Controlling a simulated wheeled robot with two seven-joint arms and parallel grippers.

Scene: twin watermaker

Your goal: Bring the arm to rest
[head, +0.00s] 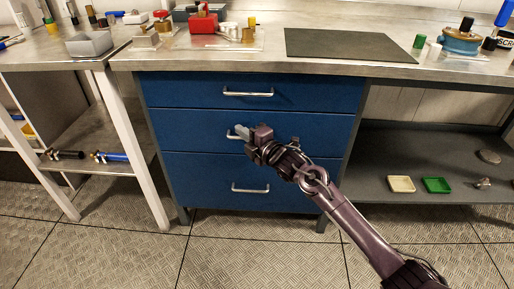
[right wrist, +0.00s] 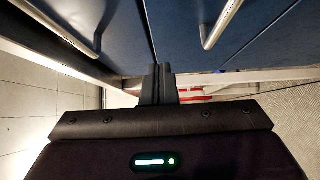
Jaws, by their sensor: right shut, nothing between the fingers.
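My right arm reaches in from the lower right in the head view. Its right gripper (head: 241,131) is shut and empty, in front of the middle drawer of a blue drawer cabinet (head: 180,130), and overlaps that drawer's handle in the picture. I cannot tell from the head view whether it touches the handle. In the right wrist view the shut fingers (right wrist: 158,84) point away from the camera, with blue drawer fronts and two metal handles above them. All three drawers look closed. My left gripper is not in view.
A metal worktop (head: 400,62) above the cabinet holds a dark mat (head: 345,45), a red item (head: 203,22) and small parts. The floor in front is clear.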

